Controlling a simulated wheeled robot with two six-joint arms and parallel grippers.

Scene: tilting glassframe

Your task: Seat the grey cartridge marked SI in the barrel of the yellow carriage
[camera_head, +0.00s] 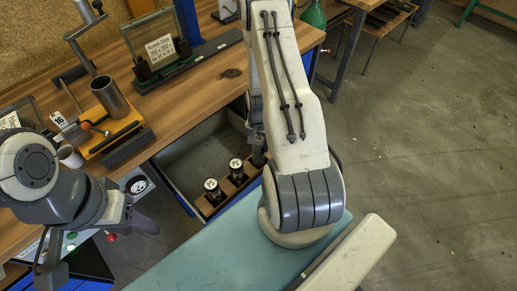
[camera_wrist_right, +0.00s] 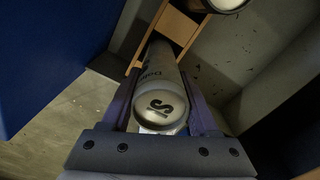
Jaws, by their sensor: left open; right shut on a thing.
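The grey cartridge marked SI (camera_wrist_right: 160,105) is between the fingers of my right gripper (camera_wrist_right: 162,112). Its marked round end faces the right wrist camera. Its far end is at a wooden rack (camera_wrist_right: 176,27); I cannot tell if it is still in a hole.
An open drawer (camera_head: 190,155) holds a wooden rack with two white-topped cartridges (camera_head: 213,187). A glass frame (camera_head: 152,45) with a label stands at the bench's back. A white cup (camera_head: 69,157) is beside the carriage. The bench (camera_head: 205,88) is clear right of the carriage.

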